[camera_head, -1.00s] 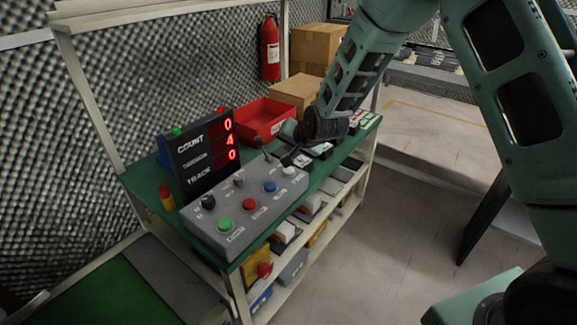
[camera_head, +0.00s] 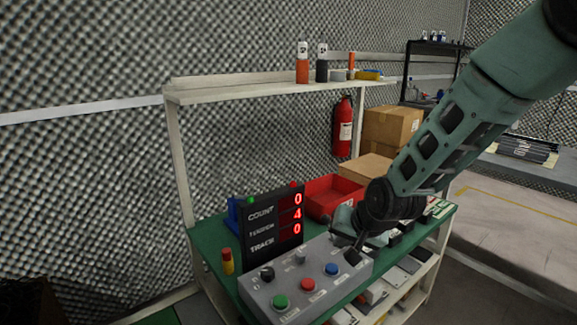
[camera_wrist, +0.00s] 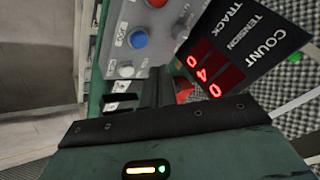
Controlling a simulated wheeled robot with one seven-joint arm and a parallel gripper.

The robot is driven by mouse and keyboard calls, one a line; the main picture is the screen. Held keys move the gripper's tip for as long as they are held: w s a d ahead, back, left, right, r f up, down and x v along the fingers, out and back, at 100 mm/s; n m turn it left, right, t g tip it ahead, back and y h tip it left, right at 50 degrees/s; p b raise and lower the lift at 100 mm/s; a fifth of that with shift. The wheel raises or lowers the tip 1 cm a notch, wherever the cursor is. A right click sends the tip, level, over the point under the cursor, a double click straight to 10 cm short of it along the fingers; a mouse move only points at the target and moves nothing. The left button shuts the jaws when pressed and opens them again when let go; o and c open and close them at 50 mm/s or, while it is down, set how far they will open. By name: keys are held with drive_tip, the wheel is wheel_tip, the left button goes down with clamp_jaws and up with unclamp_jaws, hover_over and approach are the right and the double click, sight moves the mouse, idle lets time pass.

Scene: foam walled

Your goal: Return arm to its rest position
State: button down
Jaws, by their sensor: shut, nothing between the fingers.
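My arm reaches in from the upper right in the head view. My gripper (camera_head: 353,255) is at its end, low over the right end of a grey control console (camera_head: 262,292). In the wrist view the dark fingers of my gripper (camera_wrist: 156,84) are together with nothing between them. I cannot tell whether the fingertips touch the console.
A display (camera_head: 272,228) with red digits stands behind the console on a green-topped bench (camera_head: 211,243). A red bin (camera_head: 330,193), cardboard boxes (camera_head: 390,128) and a fire extinguisher (camera_head: 342,128) are behind. A shelf (camera_head: 220,92) crosses above. Open floor lies right.

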drive_tip(key=s+r+n+g+h, duration=0.1)
drive_tip(key=s+r+n+g, duration=0.15)
drive_tip(key=s, duration=0.75)
drive_tip(key=s+r+n+g, duration=0.2)
drive_tip(key=s+n, duration=0.2)
drive_tip(key=s, duration=0.7)
drive_tip(key=s+r+n+g+h, duration=0.15)
drive_tip(key=s+n, duration=0.25)
drive_tip(key=s, duration=0.6)
wheel_tip(320, 180, up, 13)
drive_tip(key=p, duration=1.2)
drive_tip(key=shift+s, duration=0.45)
drive_tip(key=shift+d+f, duration=0.1)
